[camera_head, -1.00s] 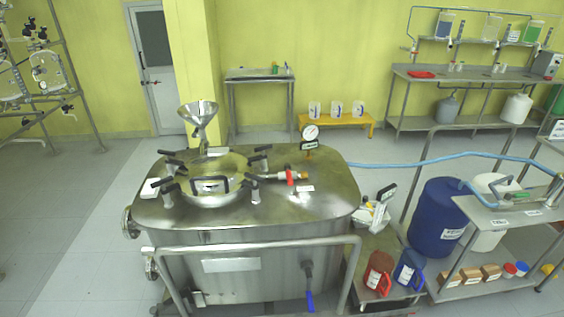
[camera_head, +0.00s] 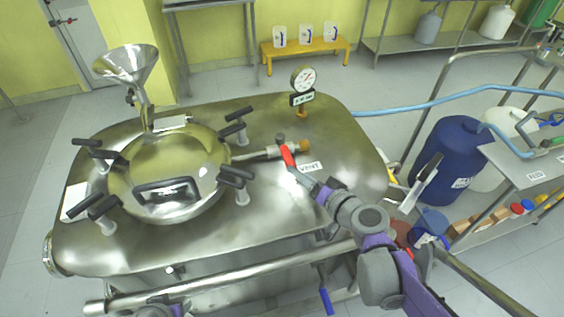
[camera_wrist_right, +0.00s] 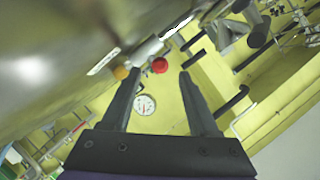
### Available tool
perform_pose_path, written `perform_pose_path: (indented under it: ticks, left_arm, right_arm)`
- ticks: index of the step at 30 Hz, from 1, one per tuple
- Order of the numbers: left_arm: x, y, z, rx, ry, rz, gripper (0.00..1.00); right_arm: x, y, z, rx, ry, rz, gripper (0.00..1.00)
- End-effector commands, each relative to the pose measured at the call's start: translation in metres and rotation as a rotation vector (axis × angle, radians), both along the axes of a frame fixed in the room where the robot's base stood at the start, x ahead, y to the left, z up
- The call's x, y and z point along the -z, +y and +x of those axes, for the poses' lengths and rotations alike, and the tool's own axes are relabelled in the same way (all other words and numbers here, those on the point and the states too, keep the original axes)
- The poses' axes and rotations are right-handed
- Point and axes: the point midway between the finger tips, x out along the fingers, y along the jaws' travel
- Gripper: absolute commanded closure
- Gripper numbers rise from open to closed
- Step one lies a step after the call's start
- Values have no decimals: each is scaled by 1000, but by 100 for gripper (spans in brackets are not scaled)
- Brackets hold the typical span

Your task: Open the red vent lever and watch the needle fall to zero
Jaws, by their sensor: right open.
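The red vent lever (camera_head: 287,156) sits on a small valve on the vessel lid. It lies crosswise to the valve's pipe and points toward the front. In the right wrist view its red end (camera_wrist_right: 160,66) shows between the fingers. My right gripper (camera_head: 303,178) is open, just in front of the lever; its open fingers (camera_wrist_right: 160,75) do not visibly grip it. The pressure gauge (camera_head: 303,79) stands upright behind the valve and also shows in the wrist view (camera_wrist_right: 145,105). Its needle is too small to read surely.
A "VENT" label (camera_head: 312,167) lies right of the lever. The round manway (camera_head: 165,165) with black clamp handles fills the lid's left side, with a steel funnel (camera_head: 126,62) behind. A steel rail (camera_head: 230,279) crosses the front. A blue hose (camera_head: 430,102) runs to the right.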

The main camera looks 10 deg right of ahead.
Motion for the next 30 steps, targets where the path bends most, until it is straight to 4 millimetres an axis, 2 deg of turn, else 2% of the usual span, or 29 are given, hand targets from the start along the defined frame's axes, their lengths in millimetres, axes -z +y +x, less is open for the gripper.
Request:
perform_pose_path:
  ticks: [5, 18, 24, 30]
  left_arm:
    - [6, 0, -1, 0, 2, 0, 50]
    - [21, 0, -1, 0, 7, 0, 50]
    - [23, 0, -1, 0, 7, 0, 50]
    - [23, 0, -1, 0, 7, 0, 50]
  right_arm:
    - [3, -1, 16, 17, -15, 19, 39]
    - [25, 23, 86, 16, -14, 18, 39]
    - [28, 28, 101, 16, -13, 17, 39]
    - [29, 28, 102, 17, -14, 17, 39]
